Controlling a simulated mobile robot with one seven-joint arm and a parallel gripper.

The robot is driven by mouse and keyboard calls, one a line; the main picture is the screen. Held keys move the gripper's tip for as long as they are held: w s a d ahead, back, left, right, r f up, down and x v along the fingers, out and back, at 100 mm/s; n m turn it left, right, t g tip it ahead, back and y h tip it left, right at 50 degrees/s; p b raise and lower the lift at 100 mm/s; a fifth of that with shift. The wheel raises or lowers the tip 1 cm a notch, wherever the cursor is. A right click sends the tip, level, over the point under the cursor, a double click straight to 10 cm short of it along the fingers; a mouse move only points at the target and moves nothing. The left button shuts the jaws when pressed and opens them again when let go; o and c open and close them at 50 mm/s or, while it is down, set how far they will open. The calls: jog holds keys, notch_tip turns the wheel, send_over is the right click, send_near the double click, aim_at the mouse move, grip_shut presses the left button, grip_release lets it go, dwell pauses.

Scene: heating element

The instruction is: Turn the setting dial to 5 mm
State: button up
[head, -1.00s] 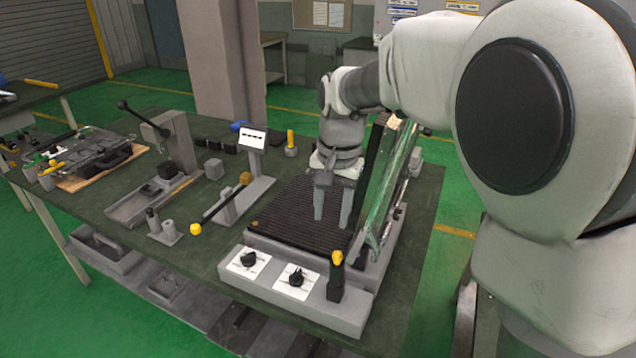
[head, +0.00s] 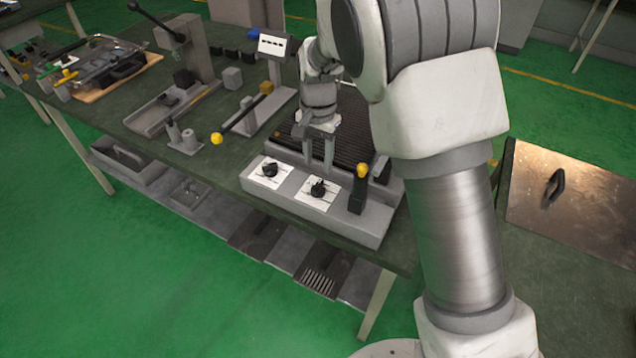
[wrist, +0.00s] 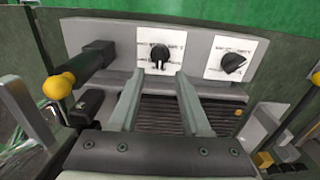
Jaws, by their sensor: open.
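Two black dials on white plates sit on the grey front panel of the heating unit (head: 345,226). In the head view they are the left dial (head: 269,170) and the right dial (head: 318,188); the labels are too small to read. The wrist view faces them from the other side: the right dial shows at the centre (wrist: 159,55), the left dial at the right (wrist: 233,63). My gripper (head: 318,160) is open and empty, over the unit's ribbed bed just behind the panel. In the wrist view its fingertips (wrist: 160,76) point toward the centre dial, apparently without touching it.
A black upright lever with a yellow knob (head: 361,171) stands right of the dials. A yellow-tipped bar (head: 217,138) is left of the unit. A small display stand (head: 273,46) is behind. Open floor lies in front of the bench.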

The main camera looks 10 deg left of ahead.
aim_at(318, 184)
notch_tip(318, 184, down, 8)
jog(key=shift+f, duration=0.2)
grip_shut()
dwell(0.4)
